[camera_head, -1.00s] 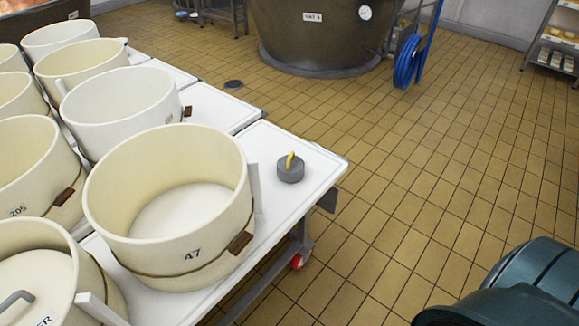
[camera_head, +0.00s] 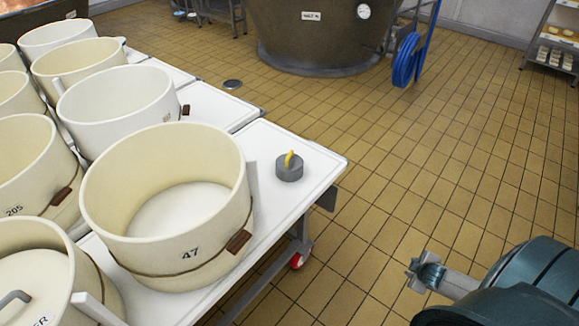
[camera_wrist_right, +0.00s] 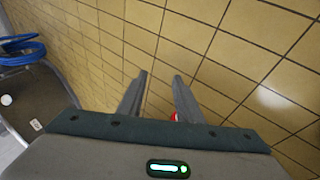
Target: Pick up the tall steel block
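A short round grey metal block (camera_head: 289,168) with a yellow handle on top stands upright on the white table, near its right corner. It is the only steel-like block I see; no clearly tall block shows. My right gripper (camera_wrist_right: 160,76) is open in the right wrist view, with nothing between its fingertips and tiled floor beyond. In the head view, my right arm reaches in at the lower right, over the floor and well apart from the block. My left gripper is not in view.
A cream mould marked 47 (camera_head: 165,250) stands close left of the block, with several more moulds behind. The table edge (camera_head: 318,195) lies just right of the block. A large vat (camera_head: 310,45) and blue hose (camera_head: 406,60) stand farther back. The floor at right is clear.

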